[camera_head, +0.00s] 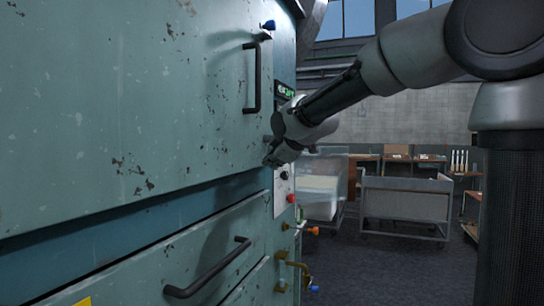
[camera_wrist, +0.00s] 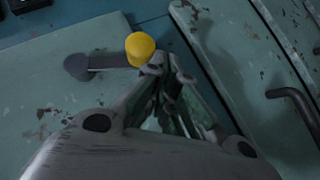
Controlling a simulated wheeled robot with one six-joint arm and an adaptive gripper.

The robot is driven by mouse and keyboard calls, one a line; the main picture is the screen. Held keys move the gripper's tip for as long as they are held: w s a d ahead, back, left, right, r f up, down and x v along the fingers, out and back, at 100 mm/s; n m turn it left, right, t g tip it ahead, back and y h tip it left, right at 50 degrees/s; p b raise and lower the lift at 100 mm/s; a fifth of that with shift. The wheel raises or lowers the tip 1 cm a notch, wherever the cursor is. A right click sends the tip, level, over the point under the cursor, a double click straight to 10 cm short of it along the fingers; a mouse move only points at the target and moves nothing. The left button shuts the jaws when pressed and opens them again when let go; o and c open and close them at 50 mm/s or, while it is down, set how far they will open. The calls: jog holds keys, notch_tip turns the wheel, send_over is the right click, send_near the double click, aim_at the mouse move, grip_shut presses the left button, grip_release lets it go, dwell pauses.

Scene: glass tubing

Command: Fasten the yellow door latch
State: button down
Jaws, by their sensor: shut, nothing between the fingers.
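The yellow door latch shows in the wrist view as a round yellow knob (camera_wrist: 140,48) at the end of a dark grey lever (camera_wrist: 100,62). The lever lies across the pale green panel, with its pivot end at the left. My gripper (camera_wrist: 167,68) is shut and empty, its fingertips just right of and below the knob. I cannot tell whether they touch it. In the head view my gripper (camera_head: 271,162) is at the right edge of the large green door (camera_head: 130,95). The yellow knob cannot be made out there.
A black door handle (camera_head: 251,78) and a blue knob (camera_head: 269,25) are above my gripper. A drawer handle (camera_head: 208,270) and pipes with an orange valve (camera_head: 312,230) are below. A cart (camera_head: 405,200) stands behind at the right. Open floor lies to the right.

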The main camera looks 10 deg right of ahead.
jog(key=shift+w+d+f, duration=0.4)
jog(key=shift+w+f, duration=0.15)
dwell(1.2)
